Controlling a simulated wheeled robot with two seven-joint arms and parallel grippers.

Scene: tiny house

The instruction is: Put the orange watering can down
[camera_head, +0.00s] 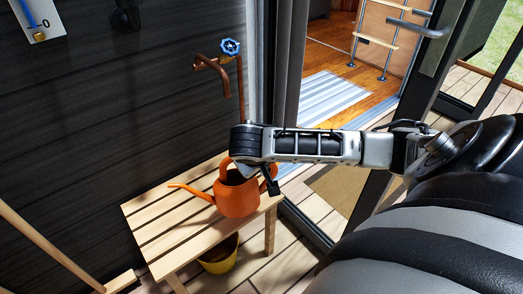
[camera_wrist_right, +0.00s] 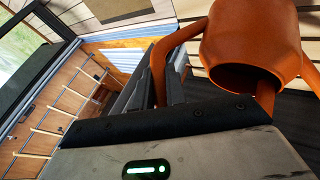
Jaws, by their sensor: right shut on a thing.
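The orange watering can (camera_head: 238,197) is upright at the right part of a slatted wooden bench (camera_head: 155,222), its spout pointing left. I cannot tell whether its base touches the slats or is slightly above them. My right gripper (camera_head: 270,184) reaches in from the right and is shut on the can's handle, on the can's right side. In the right wrist view the can's body and open top (camera_wrist_right: 250,50) show at upper right, with the handle between the dark fingers (camera_wrist_right: 160,85). My left gripper is not in view.
A copper tap with a blue wheel (camera_head: 230,47) is on the wall above the bench. A yellow pot (camera_head: 218,262) stands under the bench. A wooden pole (camera_head: 45,245) is at lower left. A door frame and a doorway are on the right. The bench's left part is clear.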

